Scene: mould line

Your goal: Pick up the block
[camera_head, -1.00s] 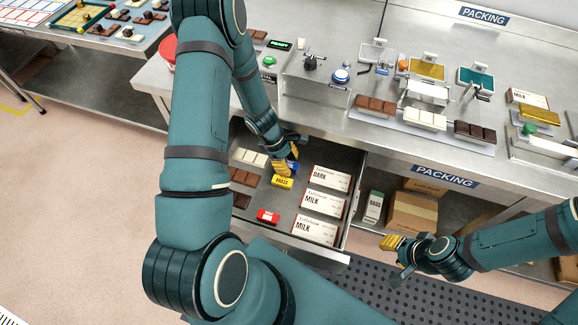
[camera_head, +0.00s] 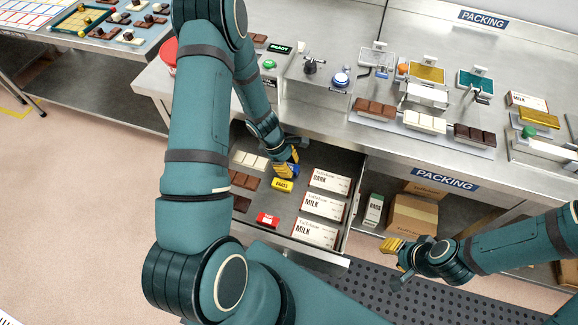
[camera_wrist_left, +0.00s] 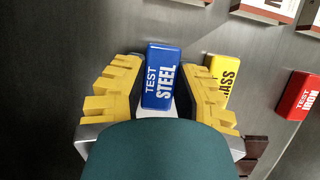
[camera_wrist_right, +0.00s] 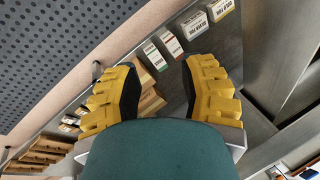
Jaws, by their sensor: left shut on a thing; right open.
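The blue block (camera_wrist_left: 162,75), marked TEST STEEL, sits between the yellow fingers of my left gripper (camera_wrist_left: 160,92) in the left wrist view. The left gripper is shut on it, inside the open drawer (camera_head: 268,220). In the head view the left gripper (camera_head: 287,168) hides most of the blue block. A yellow block (camera_wrist_left: 223,76), marked BRASS, lies close beside the right finger. A red block (camera_wrist_left: 299,96), marked TEST IRON, lies farther right. My right gripper (camera_head: 393,246) is open and empty in front of the lower shelf; its spread fingers show in the right wrist view (camera_wrist_right: 160,85).
Boxes of DARK (camera_head: 329,181) and MILK (camera_head: 322,206) fill the drawer's right side. Chocolate bars (camera_head: 243,180) lie at its left. The bench top (camera_head: 330,110) overhangs behind the drawer. Cardboard boxes (camera_head: 412,215) stand on the shelf at right.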

